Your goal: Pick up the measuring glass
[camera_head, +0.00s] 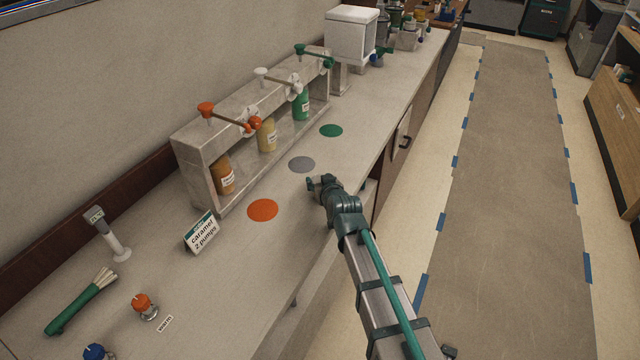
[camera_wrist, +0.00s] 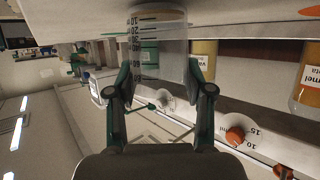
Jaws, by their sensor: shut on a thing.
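The measuring glass (camera_wrist: 160,45) is clear, with dark graduation marks and numbers down its side. It stands between the fingers of my gripper (camera_wrist: 162,78) in the wrist view, which is turned upside down. The fingers are shut on the glass from both sides. In the head view my gripper (camera_head: 323,186) is over the counter's front part, right of the grey and orange discs. I cannot make out the glass there; my gripper hides it. I cannot tell whether its base touches the counter.
A pump rack (camera_head: 185,150) with several syrup bottles stands along the wall. An orange disc (camera_head: 262,210), a grey disc (camera_head: 301,164) and a green disc (camera_head: 331,130) lie before it. A caramel sign (camera_head: 201,233) stands nearer. A white dispenser (camera_head: 350,36) is farther back.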

